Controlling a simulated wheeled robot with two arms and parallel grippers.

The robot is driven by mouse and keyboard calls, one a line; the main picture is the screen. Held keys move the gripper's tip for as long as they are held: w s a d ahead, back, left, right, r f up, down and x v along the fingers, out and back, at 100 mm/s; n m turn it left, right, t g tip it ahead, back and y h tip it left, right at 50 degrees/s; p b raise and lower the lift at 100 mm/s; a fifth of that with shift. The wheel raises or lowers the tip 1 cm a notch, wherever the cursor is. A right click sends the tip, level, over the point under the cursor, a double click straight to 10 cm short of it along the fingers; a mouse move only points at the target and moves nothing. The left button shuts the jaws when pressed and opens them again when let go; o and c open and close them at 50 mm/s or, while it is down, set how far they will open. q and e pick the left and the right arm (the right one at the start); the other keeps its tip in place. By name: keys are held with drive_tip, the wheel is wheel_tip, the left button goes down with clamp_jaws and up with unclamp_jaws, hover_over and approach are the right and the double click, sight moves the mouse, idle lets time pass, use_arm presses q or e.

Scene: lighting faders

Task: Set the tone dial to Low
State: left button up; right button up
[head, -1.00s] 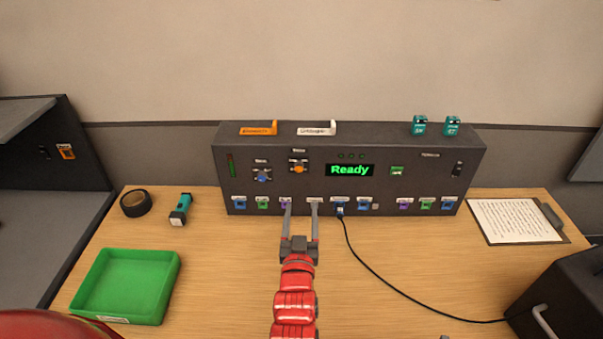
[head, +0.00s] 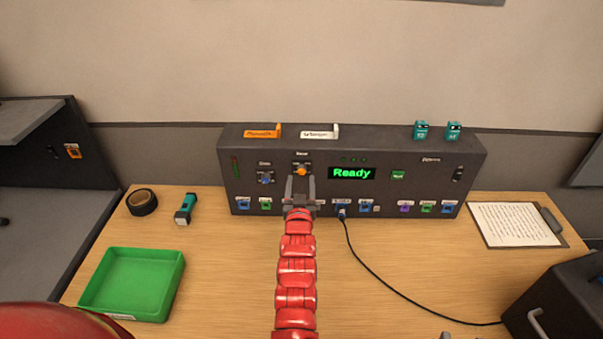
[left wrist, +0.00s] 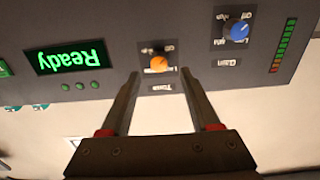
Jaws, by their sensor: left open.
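The tone dial is an orange knob (head: 301,171) on the upper left part of the dark panel's front. In the left wrist view, where the panel appears upside down, the orange knob (left wrist: 158,63) carries the label "Tone" and small position marks; I cannot read its setting surely. My left gripper (head: 301,181) is open in front of the panel at the knob. In the left wrist view its fingertips (left wrist: 159,74) lie on either side of the knob with gaps; contact cannot be seen. My right gripper is not in view.
A blue Gain knob (head: 265,179) sits left of the tone dial. A lit "Ready" display (head: 351,173) is to the right. Coloured sockets line the panel's bottom, one with a black cable (head: 370,264). A green tray (head: 132,284) stands front left.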

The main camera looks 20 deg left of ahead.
sight(302, 172)
use_arm(q)
drive_tip(key=shift+b+x, duration=0.5)
drive_tip(key=shift+x, duration=0.65)
drive_tip(key=shift+w+a, duration=0.2)
drive_tip(key=shift+w, duration=0.45)
clamp_jaws()
